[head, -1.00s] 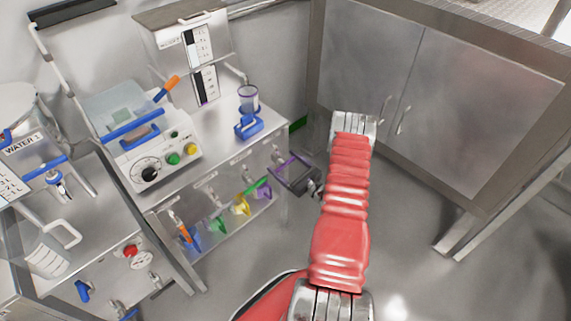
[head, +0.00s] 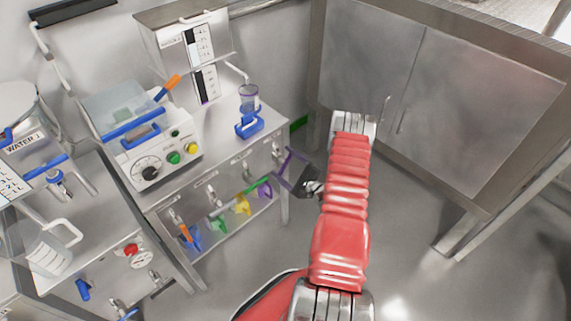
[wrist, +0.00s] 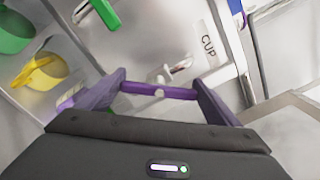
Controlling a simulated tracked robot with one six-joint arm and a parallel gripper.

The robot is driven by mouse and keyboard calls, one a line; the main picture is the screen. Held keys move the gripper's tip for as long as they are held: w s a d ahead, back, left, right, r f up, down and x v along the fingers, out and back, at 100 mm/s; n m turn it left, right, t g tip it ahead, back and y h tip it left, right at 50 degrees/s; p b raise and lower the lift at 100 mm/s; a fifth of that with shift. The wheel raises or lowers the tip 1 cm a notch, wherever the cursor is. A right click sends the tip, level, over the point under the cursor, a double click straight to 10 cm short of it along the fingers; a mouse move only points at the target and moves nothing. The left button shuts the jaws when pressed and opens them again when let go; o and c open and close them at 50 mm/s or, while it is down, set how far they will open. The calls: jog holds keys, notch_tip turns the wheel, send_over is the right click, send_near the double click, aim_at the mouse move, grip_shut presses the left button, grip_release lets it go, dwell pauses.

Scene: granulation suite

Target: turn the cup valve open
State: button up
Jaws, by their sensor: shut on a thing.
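The cup valve has a purple lever handle (head: 289,160) on the front panel of the bench, at its right end. In the wrist view the purple handle (wrist: 177,93) spans between the two fingers of my gripper (wrist: 159,88), just below a "CUP" label (wrist: 208,46). My gripper (head: 295,174) is shut on the handle. In the head view the handle is steeply tilted and partly hidden by the gripper. A clear cup (head: 249,96) stands in a blue holder (head: 249,126) on the bench above.
A steel cabinet (head: 455,110) stands to the right. The floor in front is clear.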

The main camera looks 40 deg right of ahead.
jog(key=n, duration=0.4)
jog(key=shift+a+f+n, duration=0.15)
jog(key=shift+f+n, duration=0.05)
jog(key=shift+n, duration=0.1)
jog(key=shift+a+f+n, duration=0.1)
jog(key=shift+f+n, duration=0.05)
jog(key=shift+n, duration=1.45)
jog(key=o, duration=0.9)
jog(key=shift+s, duration=0.1)
jog(key=shift+s+d, duration=0.2)
jog(key=shift+s, duration=0.45)
jog(key=s, duration=1.2)
jog(key=shift+s, duration=0.2)
